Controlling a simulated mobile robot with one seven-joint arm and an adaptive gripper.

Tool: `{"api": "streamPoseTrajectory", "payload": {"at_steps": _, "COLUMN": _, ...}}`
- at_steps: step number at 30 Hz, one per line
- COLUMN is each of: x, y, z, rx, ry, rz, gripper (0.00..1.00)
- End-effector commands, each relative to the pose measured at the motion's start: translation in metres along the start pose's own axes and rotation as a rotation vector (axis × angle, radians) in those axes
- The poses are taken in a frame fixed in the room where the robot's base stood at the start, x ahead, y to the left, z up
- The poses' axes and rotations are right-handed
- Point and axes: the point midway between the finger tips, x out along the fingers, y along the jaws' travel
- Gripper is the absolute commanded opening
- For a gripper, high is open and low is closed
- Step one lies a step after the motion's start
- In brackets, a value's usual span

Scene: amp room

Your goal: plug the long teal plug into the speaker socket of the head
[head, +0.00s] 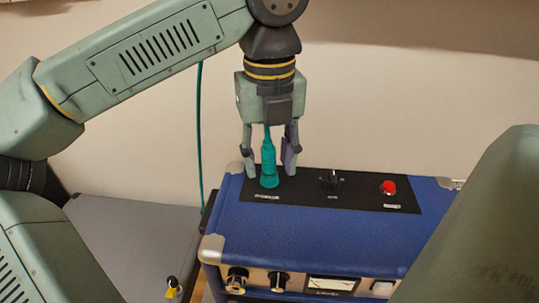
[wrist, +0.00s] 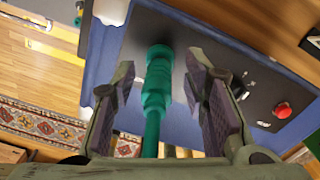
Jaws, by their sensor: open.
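The long teal plug (head: 268,163) stands upright on the black top panel (head: 358,191) of the blue amplifier head (head: 310,230), at the panel's left end. Its wide lower end meets the panel and covers whatever socket lies under it. The plug also shows in the wrist view (wrist: 157,85), with its far end against the panel. My gripper (head: 268,168) points down over the plug. Its two fingers stand apart on either side, with visible gaps between them and the plug, and in the wrist view my gripper (wrist: 172,85) is open around it.
A black knob (head: 330,179) and a red button (head: 388,187) sit on the same panel to the right. Knobs, a meter (head: 331,284) and a switch line the front face. A teal cable (head: 199,130) hangs by the wall. A grey surface (head: 130,240) lies left.

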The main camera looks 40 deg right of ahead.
Motion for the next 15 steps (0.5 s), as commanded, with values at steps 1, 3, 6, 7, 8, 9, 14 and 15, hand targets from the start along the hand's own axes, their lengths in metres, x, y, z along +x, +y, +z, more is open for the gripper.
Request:
{"api": "streamPoseTrajectory", "payload": {"at_steps": 1, "x": 0.000, "y": 0.000, "z": 0.000, "rx": 0.000, "ry": 0.000, "rz": 0.000, "gripper": 0.41}}
{"api": "streamPoseTrajectory", "payload": {"at_steps": 3, "x": 0.000, "y": 0.000, "z": 0.000, "rx": 0.000, "ry": 0.000, "rz": 0.000, "gripper": 0.41}}
{"api": "streamPoseTrajectory", "payload": {"at_steps": 6, "x": -0.001, "y": 0.000, "z": 0.000, "rx": 0.000, "ry": 0.000, "rz": 0.000, "gripper": 0.41}}
{"api": "streamPoseTrajectory", "payload": {"at_steps": 7, "x": -0.002, "y": 0.000, "z": 0.000, "rx": -0.001, "ry": -0.001, "rz": 0.000, "gripper": 0.41}}
{"api": "streamPoseTrajectory", "payload": {"at_steps": 8, "x": -0.004, "y": 0.000, "z": 0.000, "rx": -0.001, "ry": -0.001, "rz": 0.000, "gripper": 0.41}}
{"api": "streamPoseTrajectory", "payload": {"at_steps": 9, "x": -0.009, "y": 0.000, "z": 0.001, "rx": -0.002, "ry": -0.002, "rz": 0.000, "gripper": 0.41}}
{"api": "streamPoseTrajectory", "payload": {"at_steps": 14, "x": -0.035, "y": 0.000, "z": 0.001, "rx": -0.003, "ry": -0.003, "rz": 0.000, "gripper": 0.41}}
{"api": "streamPoseTrajectory", "payload": {"at_steps": 15, "x": -0.042, "y": 0.000, "z": 0.001, "rx": -0.004, "ry": -0.002, "rz": 0.000, "gripper": 0.41}}
